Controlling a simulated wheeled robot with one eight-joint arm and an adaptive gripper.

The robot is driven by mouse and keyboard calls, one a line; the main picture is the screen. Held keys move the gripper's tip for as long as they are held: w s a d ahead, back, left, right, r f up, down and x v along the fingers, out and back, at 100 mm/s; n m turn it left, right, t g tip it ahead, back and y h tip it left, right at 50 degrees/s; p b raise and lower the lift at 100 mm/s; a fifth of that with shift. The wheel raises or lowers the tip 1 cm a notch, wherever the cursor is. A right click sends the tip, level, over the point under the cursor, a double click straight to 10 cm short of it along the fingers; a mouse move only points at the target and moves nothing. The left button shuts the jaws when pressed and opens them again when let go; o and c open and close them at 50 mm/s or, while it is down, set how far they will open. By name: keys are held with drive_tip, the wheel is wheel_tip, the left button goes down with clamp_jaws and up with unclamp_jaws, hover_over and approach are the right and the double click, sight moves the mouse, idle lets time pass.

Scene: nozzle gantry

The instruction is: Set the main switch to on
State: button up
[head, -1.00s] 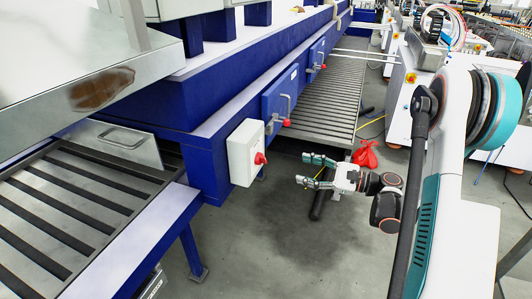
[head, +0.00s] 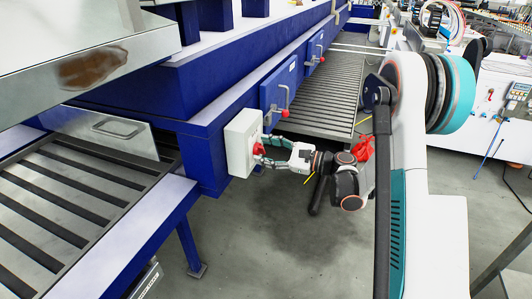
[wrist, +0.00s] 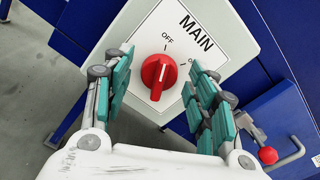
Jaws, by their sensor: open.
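The main switch is a red rotary knob (wrist: 159,77) on a white box (head: 238,145) marked MAIN, fixed to the side of the blue machine. The knob's white pointer line is turned toward the OFF label (wrist: 168,38); the other label, at the right, is partly hidden by a finger. My gripper (wrist: 161,66) is open, with one teal-padded finger on each side of the knob and gaps showing between pads and knob. In the head view my gripper (head: 267,145) is right at the box front, beside the red knob (head: 259,150).
A blue panel with a handle and red knob (head: 285,113) sits just beyond the box; its red knob (wrist: 268,155) shows at lower right in the wrist view. A slatted conveyor (head: 320,105) lies behind. A blue leg (head: 190,248) stands left; open floor lies in front.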

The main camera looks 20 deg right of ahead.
drive_tip(key=shift+w+a, duration=0.1)
drive_tip(key=c, duration=1)
drive_tip(key=shift+m, duration=0.3)
drive_tip(key=m, duration=0.3)
drive_tip(key=m+b, duration=0.1)
drive_tip(key=m, duration=0.3)
drive_tip(key=m+b, duration=0.1)
drive_tip(key=m, duration=0.3)
drive_tip(key=shift+w+d, duration=0.2)
drive_tip(key=shift+w, duration=0.05)
drive_tip(key=shift+m, duration=0.3)
